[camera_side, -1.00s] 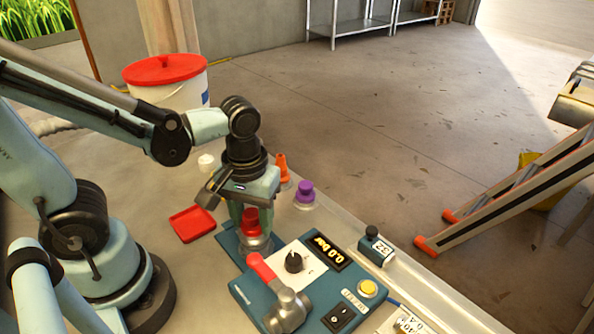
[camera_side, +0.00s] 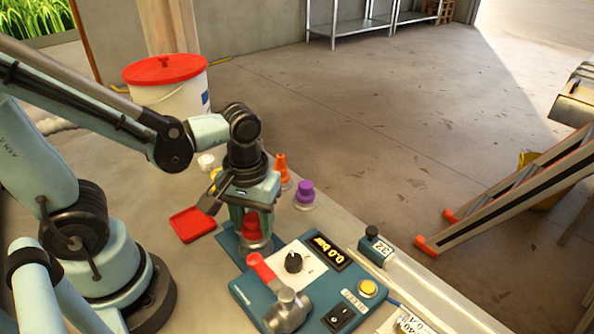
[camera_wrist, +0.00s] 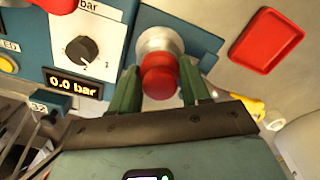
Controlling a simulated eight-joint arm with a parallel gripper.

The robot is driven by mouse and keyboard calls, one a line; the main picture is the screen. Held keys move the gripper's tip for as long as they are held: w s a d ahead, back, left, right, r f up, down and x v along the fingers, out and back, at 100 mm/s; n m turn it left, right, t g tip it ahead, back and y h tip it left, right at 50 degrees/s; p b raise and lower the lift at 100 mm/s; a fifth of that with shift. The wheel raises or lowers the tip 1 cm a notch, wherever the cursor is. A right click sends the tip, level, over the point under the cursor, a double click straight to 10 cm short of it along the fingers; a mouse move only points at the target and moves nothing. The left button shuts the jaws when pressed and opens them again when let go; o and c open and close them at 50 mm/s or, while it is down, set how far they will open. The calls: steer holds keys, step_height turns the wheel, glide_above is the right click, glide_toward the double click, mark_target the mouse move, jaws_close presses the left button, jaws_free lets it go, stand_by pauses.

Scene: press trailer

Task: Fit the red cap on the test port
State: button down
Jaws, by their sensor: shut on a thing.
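The red cap (camera_side: 251,226) is upright between the fingers of my gripper (camera_side: 250,230), which is shut on it. The wrist view shows the cap (camera_wrist: 159,76) between the two green fingers (camera_wrist: 158,88). The metal test port (camera_side: 256,244) is directly below the cap on a blue base plate. In the wrist view the port's silver collar (camera_wrist: 160,41) lines up with the cap and appears to meet it. I cannot tell how far the cap is seated, as the fingers hide part of the joint.
The panel (camera_side: 315,275) with a red-handled valve (camera_side: 262,267) stands close in front; its display (camera_side: 328,251) reads 0.0 bar. An empty red tray (camera_side: 193,223) lies left of the port.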

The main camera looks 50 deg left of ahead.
steer(key=shift+f, duration=0.1)
steer(key=c, duration=0.8)
jaws_free()
steer(key=shift+r, duration=5.5)
step_height(320, 180, up, 9)
glide_above(252, 217)
